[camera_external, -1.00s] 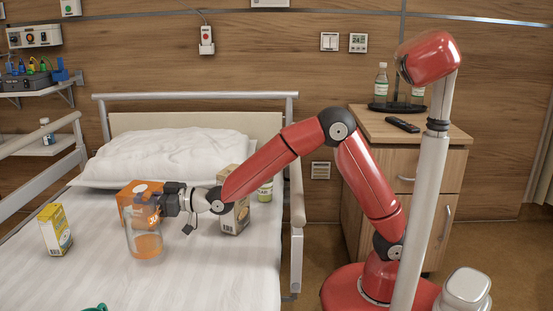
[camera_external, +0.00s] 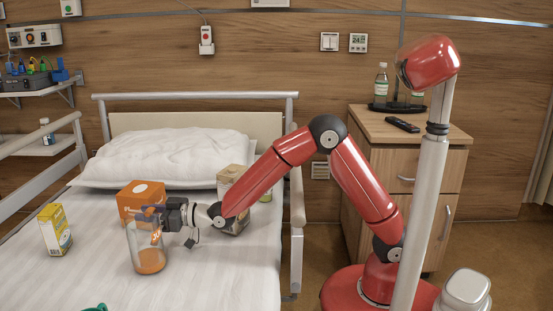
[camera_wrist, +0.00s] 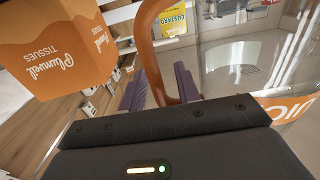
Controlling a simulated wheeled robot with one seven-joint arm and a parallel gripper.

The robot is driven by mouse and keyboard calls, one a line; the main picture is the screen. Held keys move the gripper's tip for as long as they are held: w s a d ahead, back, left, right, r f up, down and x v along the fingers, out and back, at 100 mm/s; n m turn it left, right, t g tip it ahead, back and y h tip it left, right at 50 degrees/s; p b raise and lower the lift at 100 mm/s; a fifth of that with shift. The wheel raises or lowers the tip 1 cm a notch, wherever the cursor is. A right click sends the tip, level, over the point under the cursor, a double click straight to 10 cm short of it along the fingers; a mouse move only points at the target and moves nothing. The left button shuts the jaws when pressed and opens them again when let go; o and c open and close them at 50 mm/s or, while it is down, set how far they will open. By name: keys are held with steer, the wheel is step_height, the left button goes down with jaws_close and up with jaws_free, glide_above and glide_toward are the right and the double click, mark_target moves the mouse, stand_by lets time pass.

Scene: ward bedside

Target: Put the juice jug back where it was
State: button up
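The juice jug (camera_external: 148,246) is a clear vessel with orange juice in its lower part, over the bed in front of an orange tissue box. It leans slightly in the external view. I cannot tell whether its base touches the sheet. My gripper (camera_external: 153,213) is at the jug's upper part, coming from the right. In the wrist view the jug's clear wall (camera_wrist: 240,65) is at the right, and its orange-brown handle (camera_wrist: 150,50) runs between the two purple fingers of my gripper (camera_wrist: 160,92), which look closed on it.
The orange tissue box (camera_external: 141,197) stands close behind the jug; it also shows in the wrist view (camera_wrist: 55,50). A yellow custard carton (camera_external: 55,230) stands left. A brown carton (camera_external: 232,200) stands behind my forearm.

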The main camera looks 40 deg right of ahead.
steer(key=shift+r, duration=0.1)
steer(key=shift+r+p, duration=0.2)
steer(key=shift+p, duration=0.15)
steer(key=v, duration=0.7)
steer(key=shift+s+d+b, duration=0.2)
steer(key=shift+b, duration=0.25)
